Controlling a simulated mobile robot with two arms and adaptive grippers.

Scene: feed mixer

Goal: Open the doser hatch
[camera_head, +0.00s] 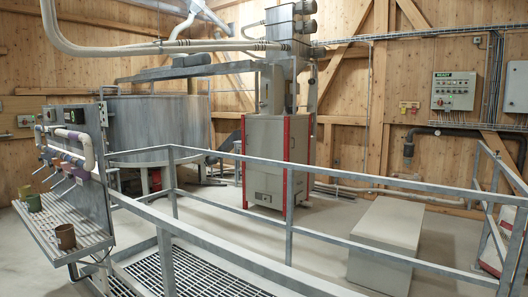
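I cannot tell for sure which thing is the doser. A tall grey cabinet with red corner edges (276,160) stands beyond the railing in the middle of the view. Its front looks shut, and a small plate (263,196) shows low on the front. A grey upper unit (277,88) with motors stands on top of it. No hatch is clearly readable at this distance. A railing post and rails cross in front of the cabinet. Neither of my grippers is in view.
A galvanised railing (289,208) and a grated platform (190,275) lie in front. A panel with handles and cups (75,195) stands at left, a large round tank (155,125) behind. A grey block (387,240) sits on the right floor. A control box (453,91) hangs on the wall.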

